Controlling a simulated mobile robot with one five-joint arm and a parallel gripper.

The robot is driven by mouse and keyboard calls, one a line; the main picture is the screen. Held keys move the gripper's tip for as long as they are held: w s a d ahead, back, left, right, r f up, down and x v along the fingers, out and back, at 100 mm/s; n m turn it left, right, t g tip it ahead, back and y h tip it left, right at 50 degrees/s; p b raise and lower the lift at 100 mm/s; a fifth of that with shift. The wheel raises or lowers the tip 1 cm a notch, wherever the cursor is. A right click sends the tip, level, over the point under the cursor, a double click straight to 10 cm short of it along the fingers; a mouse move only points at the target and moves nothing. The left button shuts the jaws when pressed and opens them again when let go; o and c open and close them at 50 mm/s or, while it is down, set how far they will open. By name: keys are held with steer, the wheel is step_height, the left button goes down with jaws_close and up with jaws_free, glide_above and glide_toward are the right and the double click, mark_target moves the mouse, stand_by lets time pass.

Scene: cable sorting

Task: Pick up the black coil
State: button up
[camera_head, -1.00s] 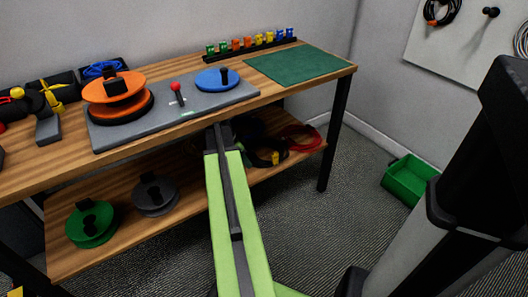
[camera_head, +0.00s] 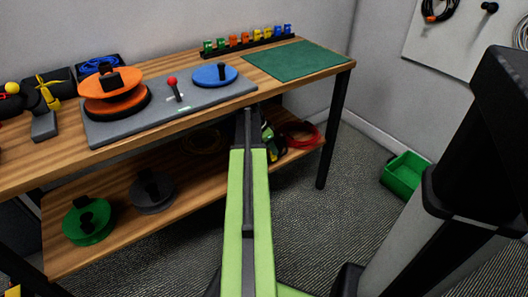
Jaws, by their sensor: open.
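A black coil (camera_head: 427,17) with an orange tie hangs on the pale wall panel at the upper right, far from my gripper. A dark item (camera_head: 277,153) with yellow and green parts lies on the lower shelf just right of my gripper. It is partly hidden by my arm, and I cannot tell if it is a black coil. My gripper (camera_head: 247,117) is at the end of my green arm, at the bench's front edge, over the lower shelf in the picture. It is open; its fingers are small and dark, and I see nothing held.
The wooden bench (camera_head: 190,122) holds a grey board with discs, a coloured rack and a green mat (camera_head: 297,60). On the lower shelf (camera_head: 120,205) are a green reel, a grey reel, a yellowish coil and a red coil (camera_head: 302,134). A green bin (camera_head: 405,173) stands on the floor.

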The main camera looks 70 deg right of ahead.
mark_target(272, 158)
steer(key=b+x, duration=0.3)
steer(key=x, duration=0.1)
steer(key=shift+w+f, duration=0.1)
steer(key=shift+f, duration=0.05)
jaws_close()
steer(key=shift+r, duration=0.25)
stand_by(0.9)
